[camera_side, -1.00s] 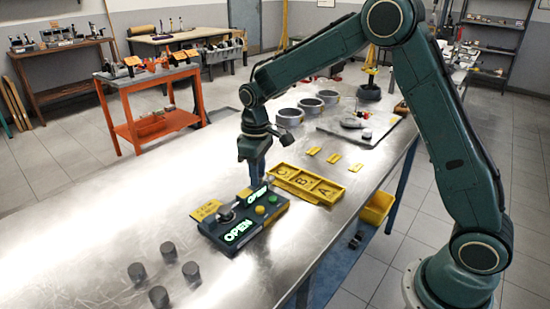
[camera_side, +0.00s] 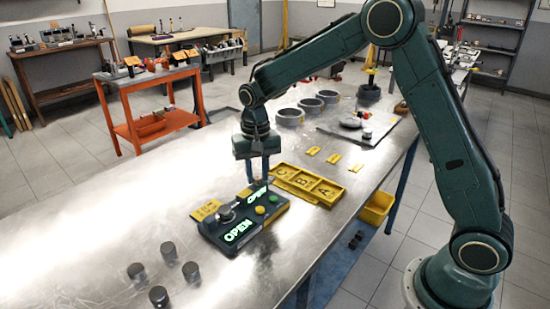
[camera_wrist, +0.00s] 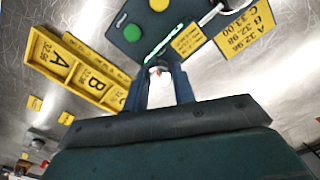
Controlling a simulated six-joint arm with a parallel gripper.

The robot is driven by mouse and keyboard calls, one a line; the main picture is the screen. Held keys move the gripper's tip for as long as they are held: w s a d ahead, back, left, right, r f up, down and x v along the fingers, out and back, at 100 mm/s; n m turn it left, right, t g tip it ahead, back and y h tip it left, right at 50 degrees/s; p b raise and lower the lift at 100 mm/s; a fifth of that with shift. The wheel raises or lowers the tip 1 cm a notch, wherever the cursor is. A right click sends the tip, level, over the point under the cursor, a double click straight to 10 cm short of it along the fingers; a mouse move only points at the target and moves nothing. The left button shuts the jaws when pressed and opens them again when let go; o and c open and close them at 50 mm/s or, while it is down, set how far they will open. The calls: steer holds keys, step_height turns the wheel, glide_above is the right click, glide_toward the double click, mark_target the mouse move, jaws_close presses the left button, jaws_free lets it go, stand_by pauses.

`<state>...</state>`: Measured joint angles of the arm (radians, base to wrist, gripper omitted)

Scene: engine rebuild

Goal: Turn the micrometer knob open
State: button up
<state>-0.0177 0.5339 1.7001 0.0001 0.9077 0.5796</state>
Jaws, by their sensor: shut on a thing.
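The micrometer station is a dark box (camera_side: 212,232) on the steel bench. It has a silver micrometer (camera_side: 228,208) on top and two lit green OPEN signs (camera_side: 241,230). The box also shows at the top of the wrist view (camera_wrist: 117,14). My gripper (camera_side: 260,182) points down at the box's far end, beside the rear OPEN sign. In the wrist view its two fingers (camera_wrist: 160,74) are close around a small pale and reddish piece, which appears to be the micrometer knob. The fingers mostly hide it.
A yellow tray (camera_side: 276,171) with A, B and C compartments is right of the box. A yellow size card (camera_wrist: 244,28) is beside it. Several dark cylinders (camera_side: 167,253) stand at the front left. Grey rings (camera_side: 290,118) lie behind. The left bench is clear.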

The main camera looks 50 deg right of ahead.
mark_target(257, 176)
steer(key=shift+m, duration=0.6)
steer(key=o, duration=1)
step_height(257, 176, up, 14)
stand_by(0.4)
